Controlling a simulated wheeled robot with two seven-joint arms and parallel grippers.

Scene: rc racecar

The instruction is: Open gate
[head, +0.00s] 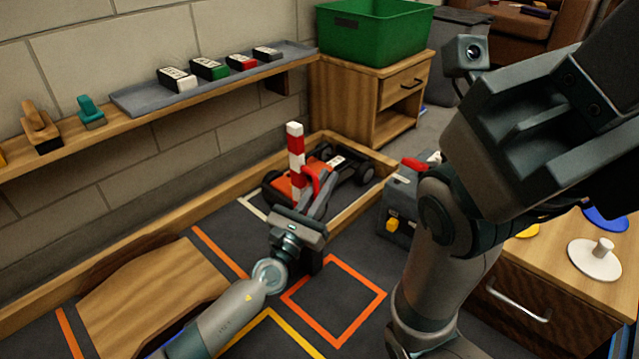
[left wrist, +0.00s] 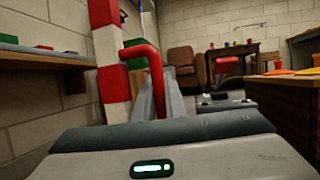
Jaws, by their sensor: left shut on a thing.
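The gate is a red-and-white striped bar (head: 295,160) standing nearly upright by the low wooden border in the head view. A curved red handle (head: 317,180) sits at its side. In the left wrist view the striped bar (left wrist: 110,60) rises at the left with the red handle (left wrist: 150,70) bent out from it. My left gripper (head: 317,190) is shut on the red handle; its fingers partly hide the handle's lower end.
An orange racecar (head: 312,178) stands behind the bar inside the wooden border (head: 215,203). A wooden ramp (head: 150,295) lies at the left. A grey toolbox (head: 398,210) and a wooden cabinet (head: 560,290) stand at the right. A shelf (head: 140,100) runs along the wall.

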